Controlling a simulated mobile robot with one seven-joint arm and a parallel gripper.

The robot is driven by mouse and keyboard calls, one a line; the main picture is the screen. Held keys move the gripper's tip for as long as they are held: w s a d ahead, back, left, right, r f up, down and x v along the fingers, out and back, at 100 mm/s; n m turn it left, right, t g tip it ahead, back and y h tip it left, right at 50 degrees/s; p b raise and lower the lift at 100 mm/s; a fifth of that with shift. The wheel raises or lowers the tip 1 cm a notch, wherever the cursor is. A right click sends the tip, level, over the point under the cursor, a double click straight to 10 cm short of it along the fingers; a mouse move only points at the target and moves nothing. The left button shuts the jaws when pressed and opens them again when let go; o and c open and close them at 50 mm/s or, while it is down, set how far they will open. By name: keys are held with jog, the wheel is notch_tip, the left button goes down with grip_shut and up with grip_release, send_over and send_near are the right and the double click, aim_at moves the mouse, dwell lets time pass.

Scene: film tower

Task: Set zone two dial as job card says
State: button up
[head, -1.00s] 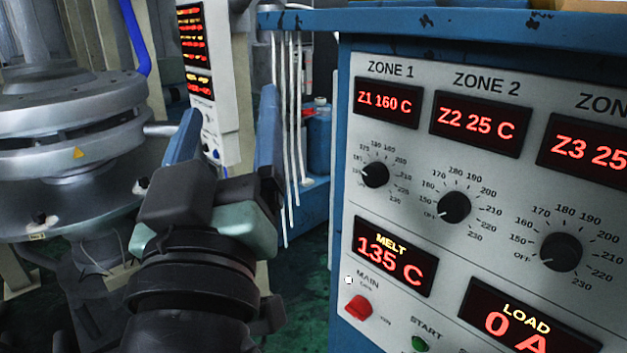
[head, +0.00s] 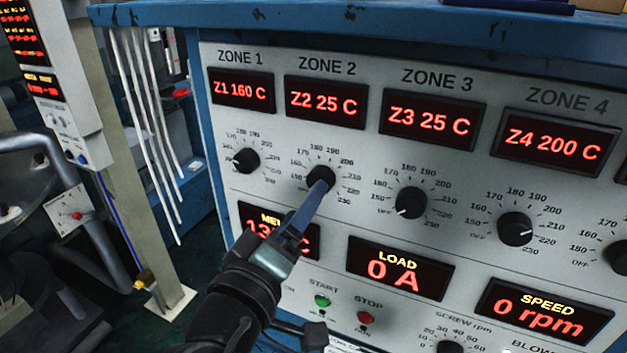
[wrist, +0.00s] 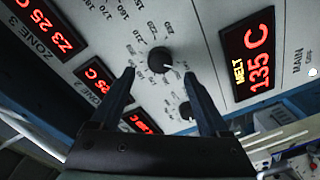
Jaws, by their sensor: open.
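The zone 2 dial (head: 319,178) is a round black knob under the ZONE 2 display (head: 326,102), which reads Z2 25 C. My gripper (head: 318,188) reaches up to this dial from below, and one blue finger covers part of it. In the wrist view my gripper (wrist: 158,74) is open, with a fingertip on either side of the zone 2 dial (wrist: 159,60). The dial's white pointer mark faces right in that view. I cannot tell whether the fingers touch the knob. I cannot make out a job card.
Neighbouring dials sit close by: zone 1 (head: 246,160) at left and zone 3 (head: 411,203) at right. Below are the LOAD display (head: 400,270), the green start button (head: 322,301) and the red stop button (head: 365,318). My arm partly covers the MELT display (head: 250,222).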

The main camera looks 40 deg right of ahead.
jog(key=p+x, duration=0.1)
jog(key=x, duration=0.4)
grip_shut()
dwell(0.4)
